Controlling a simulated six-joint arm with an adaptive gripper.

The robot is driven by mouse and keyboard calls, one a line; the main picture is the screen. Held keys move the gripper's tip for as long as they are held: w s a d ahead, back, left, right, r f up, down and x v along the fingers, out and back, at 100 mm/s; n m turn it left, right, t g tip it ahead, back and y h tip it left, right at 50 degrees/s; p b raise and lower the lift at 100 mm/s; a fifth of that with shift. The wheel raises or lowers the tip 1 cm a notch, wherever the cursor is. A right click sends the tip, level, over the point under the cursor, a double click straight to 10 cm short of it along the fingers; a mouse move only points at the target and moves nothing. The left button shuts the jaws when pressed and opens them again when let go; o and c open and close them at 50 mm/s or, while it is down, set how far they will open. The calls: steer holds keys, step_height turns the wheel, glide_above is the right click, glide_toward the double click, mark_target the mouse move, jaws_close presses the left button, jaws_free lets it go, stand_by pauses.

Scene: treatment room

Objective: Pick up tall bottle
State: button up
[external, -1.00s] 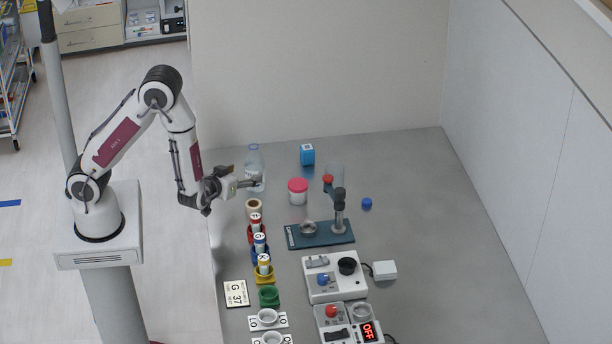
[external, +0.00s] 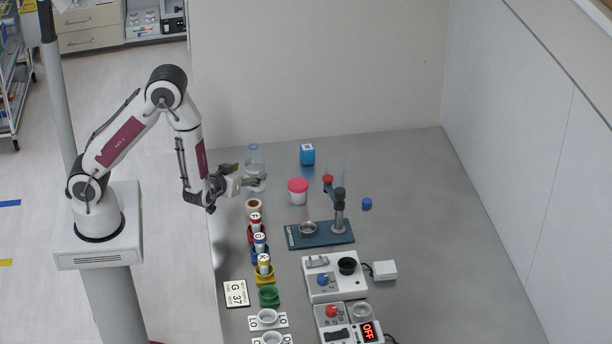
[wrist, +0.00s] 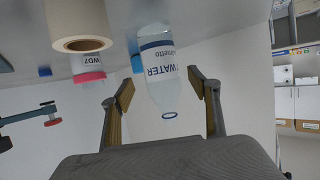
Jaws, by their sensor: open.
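The tall bottle (external: 255,157) is clear with a blue-ringed top and stands upright at the back left of the grey table. My gripper (external: 248,176) is open beside it, low over the table, and partly covers its lower part. In the wrist view, which shows the scene upside down, the bottle (wrist: 158,62) has a white label reading WATER.
A tape roll (external: 254,205) stands just in front of my gripper, with several coloured cups beyond it. A stand (external: 320,234) and control boxes (external: 335,277) occupy the front.

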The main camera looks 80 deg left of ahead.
mark_target(251, 170)
steer(key=shift+a, duration=0.1)
steer(key=shift+x, duration=2.5)
steer(key=shift+r, duration=0.1)
steer(key=c, duration=1.4)
